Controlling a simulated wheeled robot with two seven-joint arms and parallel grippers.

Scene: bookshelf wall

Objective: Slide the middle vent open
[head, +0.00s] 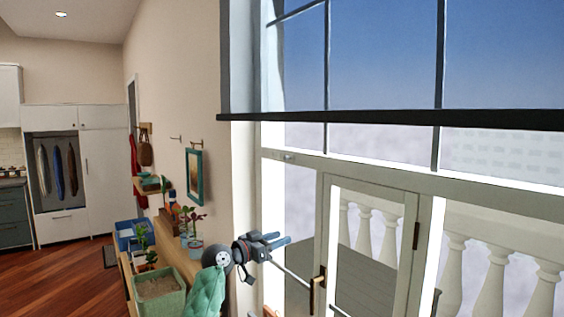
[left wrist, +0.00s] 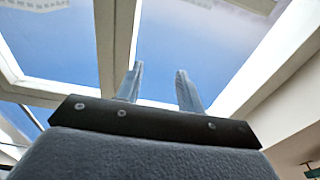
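My left gripper (head: 277,240) is in front of the tall window, low in the head view, left of the glazed door. In the left wrist view its two blue-grey fingers (left wrist: 158,86) stand apart with nothing between them, against glass and sky. A pale window rail (head: 370,172) runs above the door, with a small light fitting (head: 288,157) near its left end. The gripper is below this fitting and apart from it. I cannot tell which part is the middle vent. My right gripper is not in view.
A dark horizontal bar (head: 400,118) crosses the upper window. A wooden bench (head: 178,250) with potted plants and a green planter (head: 160,290) stands at left. Wood floor (head: 70,265) is clear farther left.

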